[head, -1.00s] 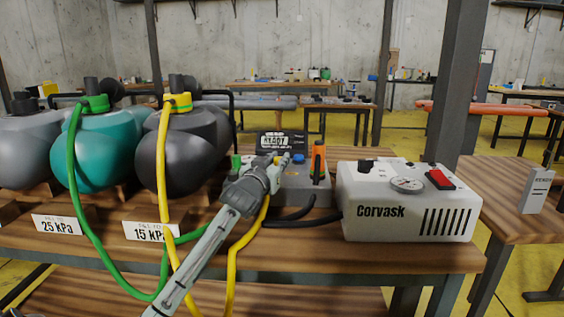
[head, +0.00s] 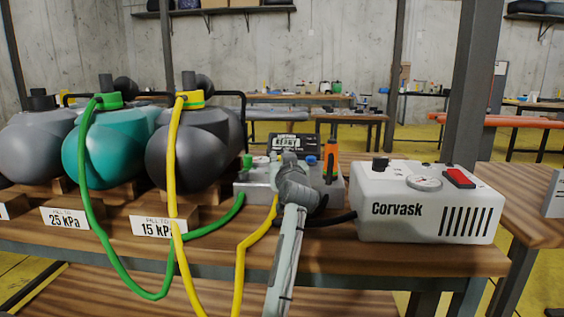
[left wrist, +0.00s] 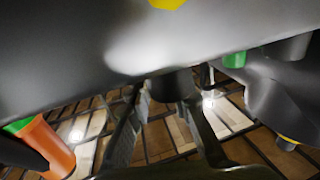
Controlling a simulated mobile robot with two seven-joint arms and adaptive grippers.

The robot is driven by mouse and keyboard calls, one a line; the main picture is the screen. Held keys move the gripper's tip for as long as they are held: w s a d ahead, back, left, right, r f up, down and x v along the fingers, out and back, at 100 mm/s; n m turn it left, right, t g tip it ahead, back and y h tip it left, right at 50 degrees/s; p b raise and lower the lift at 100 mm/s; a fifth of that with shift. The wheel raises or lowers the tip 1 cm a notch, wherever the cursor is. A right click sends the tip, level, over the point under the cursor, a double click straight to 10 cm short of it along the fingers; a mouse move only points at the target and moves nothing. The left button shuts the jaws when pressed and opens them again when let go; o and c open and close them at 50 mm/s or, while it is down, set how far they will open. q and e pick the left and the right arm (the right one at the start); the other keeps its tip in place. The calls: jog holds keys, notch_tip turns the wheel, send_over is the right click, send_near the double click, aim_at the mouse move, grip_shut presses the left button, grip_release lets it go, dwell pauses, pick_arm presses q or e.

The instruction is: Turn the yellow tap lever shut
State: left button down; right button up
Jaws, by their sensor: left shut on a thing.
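My left gripper (head: 290,160) reaches over the grey tap box (head: 250,190) on the bench and is shut. It covers the yellow tap, and I take the thing in its grip to be that tap's lever, which is hidden in the head view. A green tap part (head: 247,161) shows left of the gripper and a blue one (head: 312,160) to its right. In the left wrist view, a dark stub (left wrist: 172,84) shows between the dark fingers (left wrist: 165,125); a yellow patch (left wrist: 167,3) is at the top edge. My right gripper is not in view.
An orange-handled thing (head: 331,158) stands close right of the gripper. The white Corvask pump (head: 430,205) is farther right. Dark and teal tanks (head: 95,155) stand left. A green hose (head: 90,220) and a yellow hose (head: 172,190) hang over the bench front.

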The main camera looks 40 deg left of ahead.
pick_arm(q)
jog(key=c, duration=1.4)
grip_release()
jog(key=shift+o, duration=0.2)
jog(key=v, duration=0.7)
jog(key=shift+s+d+r, duration=0.1)
jog(key=shift+s+d, duration=0.05)
jog(key=shift+s, duration=0.1)
